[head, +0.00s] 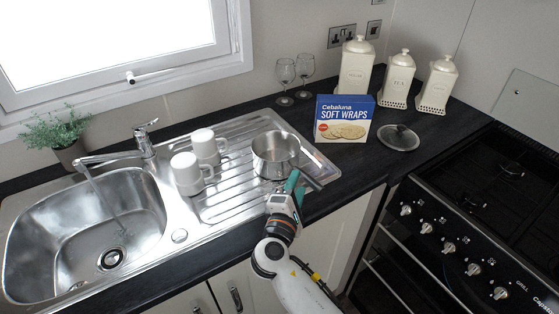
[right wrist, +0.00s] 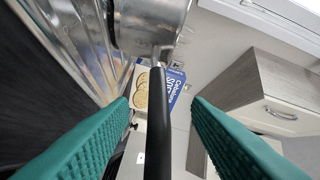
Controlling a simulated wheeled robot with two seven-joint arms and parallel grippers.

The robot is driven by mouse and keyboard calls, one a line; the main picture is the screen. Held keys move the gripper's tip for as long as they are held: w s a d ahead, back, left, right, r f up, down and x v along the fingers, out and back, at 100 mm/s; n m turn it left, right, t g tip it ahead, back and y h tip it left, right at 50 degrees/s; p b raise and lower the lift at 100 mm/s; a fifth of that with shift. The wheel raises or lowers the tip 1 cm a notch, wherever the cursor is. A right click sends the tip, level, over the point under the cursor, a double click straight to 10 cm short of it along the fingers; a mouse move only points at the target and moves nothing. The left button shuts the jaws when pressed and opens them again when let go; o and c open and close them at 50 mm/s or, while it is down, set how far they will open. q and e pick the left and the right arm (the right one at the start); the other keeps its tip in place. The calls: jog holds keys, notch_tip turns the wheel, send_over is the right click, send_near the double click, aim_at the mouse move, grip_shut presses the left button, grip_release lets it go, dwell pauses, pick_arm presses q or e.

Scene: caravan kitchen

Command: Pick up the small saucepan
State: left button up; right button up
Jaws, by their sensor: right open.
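The small saucepan (head: 273,158) is steel and stands upright on the ridged drainer of the sink. Its dark handle (head: 308,178) points toward the front right. My right gripper (head: 295,183) is at the handle, in front of the pan. In the right wrist view the two green fingers (right wrist: 160,140) are open, with the black handle (right wrist: 159,120) between them and a gap on each side. The pan body (right wrist: 150,25) shows at the top of that view. My left gripper is in neither view.
White mugs (head: 187,174) stand on the drainer left of the pan. A Soft Wraps box (head: 343,119), a glass lid (head: 398,137), wine glasses (head: 286,76) and cream canisters (head: 397,80) stand behind and right. The sink bowl (head: 85,240) is at left, the hob (head: 500,185) at right.

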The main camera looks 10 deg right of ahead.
aim_at(300, 178)
jog(key=shift+w+d+r, duration=0.1)
jog(key=shift+w+d, duration=0.15)
jog(key=shift+w, duration=0.1)
jog(key=p+x, duration=0.1)
jog(key=x, duration=0.2)
jog(key=shift+w+d+p, duration=0.15)
jog(key=shift+w+p, duration=0.15)
jog(key=shift+p, duration=0.05)
jog(key=shift+w+d+f, duration=0.2)
jog(key=shift+w+f, duration=0.05)
jog(key=shift+w, duration=0.15)
jog(key=shift+s, duration=0.1)
grip_shut()
